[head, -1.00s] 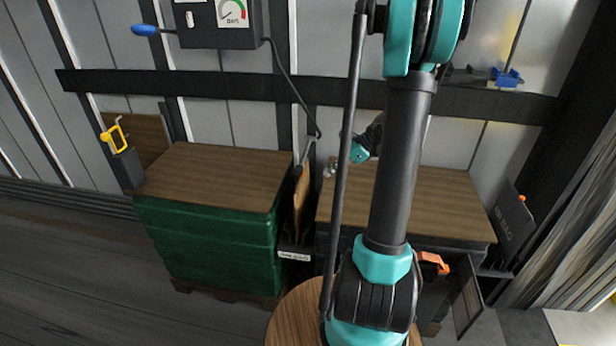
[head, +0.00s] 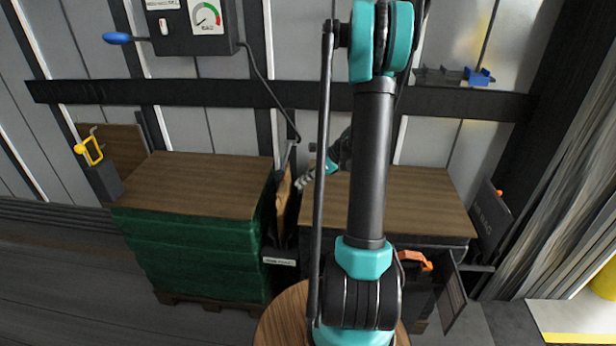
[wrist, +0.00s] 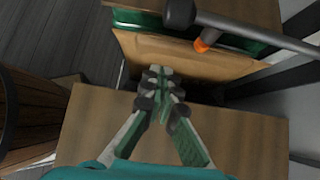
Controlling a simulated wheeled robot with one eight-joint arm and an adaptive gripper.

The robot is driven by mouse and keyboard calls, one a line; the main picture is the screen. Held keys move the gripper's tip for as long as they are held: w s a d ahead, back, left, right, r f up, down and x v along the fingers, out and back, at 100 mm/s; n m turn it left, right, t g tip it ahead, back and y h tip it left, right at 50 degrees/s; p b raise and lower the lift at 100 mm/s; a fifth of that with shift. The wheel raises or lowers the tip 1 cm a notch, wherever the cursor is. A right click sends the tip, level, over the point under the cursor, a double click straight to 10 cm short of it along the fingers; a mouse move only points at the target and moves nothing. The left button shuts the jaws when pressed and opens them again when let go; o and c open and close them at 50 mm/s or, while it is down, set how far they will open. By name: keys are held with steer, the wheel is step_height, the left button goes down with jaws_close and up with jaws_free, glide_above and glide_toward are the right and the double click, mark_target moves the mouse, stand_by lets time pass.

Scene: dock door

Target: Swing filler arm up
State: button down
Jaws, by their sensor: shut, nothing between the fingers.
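The filler arm looks to be the thin grey rod (head: 288,158) at the end of the black hose, above the gap between two wood-topped stacks. In the wrist view a dark tube (wrist: 245,30) with a rounded end crosses the top right, with an orange nozzle-like piece (wrist: 206,39) below it. A brown bag (head: 283,205) stands in the gap; it also shows in the wrist view (wrist: 190,62). My gripper (head: 300,183) is shut and empty, just right of the bag. Its fingertips (wrist: 160,73) appear close to the bag; contact cannot be told.
A control box (head: 190,25) with a dial and blue-handled lever (head: 117,38) hangs on the wall. The green-wrapped stack (head: 190,250) is left of the gap. A dark bin (head: 430,285) with an orange latch is at right.

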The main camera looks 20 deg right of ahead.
steer(key=x, duration=0.4)
steer(key=shift+a+f, duration=0.1)
steer(key=shift+w+a+r, duration=0.15)
steer(key=shift+a+r, duration=0.15)
steer(key=shift+r, duration=0.3)
steer(key=shift+w+a+r, duration=0.15)
steer(key=shift+a+r, duration=0.1)
steer(key=shift+r, duration=0.35)
steer(key=shift+w+a+r, duration=0.1)
steer(key=shift+a+r, duration=0.15)
steer(key=shift+r, duration=0.35)
steer(key=shift+r, duration=0.1)
steer(key=shift+m+g+y, duration=0.3)
steer(key=shift+g, duration=0.3)
steer(key=r, duration=0.6)
steer(key=shift+w+d+r, duration=0.1)
steer(key=shift+w+r, duration=0.15)
steer(key=w+d+r, duration=0.3)
steer(key=w+r, duration=0.5)
steer(key=w+d+r, duration=0.3)
steer(key=w+r, duration=0.5)
steer(key=r, duration=0.1)
steer(key=shift+d+r, duration=0.25)
steer(key=shift+d, duration=0.05)
